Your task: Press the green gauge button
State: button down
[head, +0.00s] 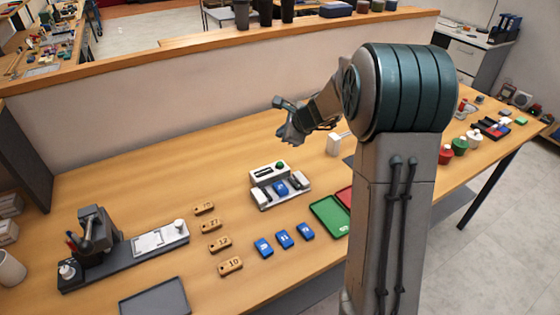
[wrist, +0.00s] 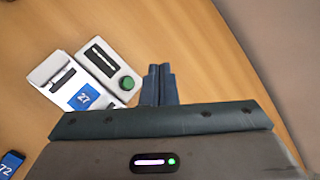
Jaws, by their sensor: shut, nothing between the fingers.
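The gauge (head: 272,173) is a small white and black box with a dark slot on its face, in the middle of the table. Its green button (head: 280,166) is at the right end of the top. In the wrist view the green button (wrist: 127,83) lies just left of my fingertips. A blue tag marked 27 (wrist: 84,97) lies in the white holder in front of the gauge. My gripper (wrist: 159,70) is shut and empty. In the head view my gripper (head: 284,120) is in the air above and behind the gauge, apart from the button.
Wooden tags (head: 212,226) and blue tags (head: 284,239) lie in front of the gauge. A green tray (head: 330,216) is to the right, partly beside my arm. The laser marker (head: 95,232) stands at left, with a grey tray (head: 155,298) near it. A low wall (head: 190,85) runs behind.

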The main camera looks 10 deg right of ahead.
dwell(0.3)
jog(key=b, duration=0.8)
send_over(282, 167)
notch_tip(282, 167, down, 9)
jog(key=shift+d+r, duration=0.1)
dwell(1.7)
jog(key=shift+f+b, duration=0.35)
jog(key=shift+f, duration=0.05)
